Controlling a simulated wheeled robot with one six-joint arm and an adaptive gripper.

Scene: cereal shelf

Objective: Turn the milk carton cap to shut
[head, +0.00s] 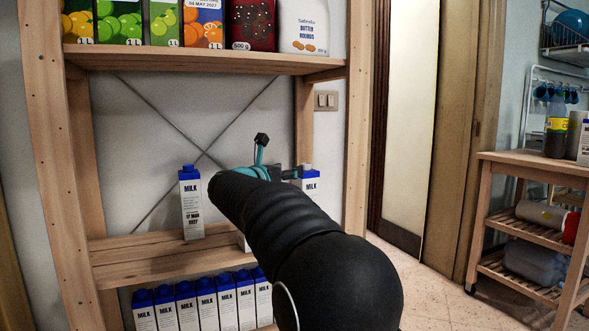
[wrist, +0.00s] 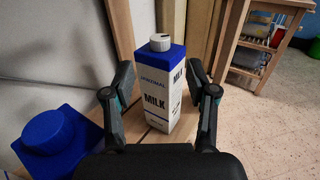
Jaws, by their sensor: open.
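A milk carton with a blue top and a white cap stands upright on the middle shelf, at the right in the head view (head: 311,187). In the wrist view the carton (wrist: 163,88) stands ahead of my gripper, and its white cap (wrist: 160,42) bears a dark mark. My gripper (wrist: 160,76) is open, with one finger on each side of the carton in the picture; I cannot tell whether they touch it. In the head view my arm hides most of the gripper and the carton's lower part.
Another milk carton (head: 191,205) with a blue cap stands left on the middle shelf (head: 150,262); a blue carton top (wrist: 52,135) is close at left in the wrist view. Several milk cartons (head: 206,302) line the lower shelf. A wooden trolley (head: 500,157) stands at right.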

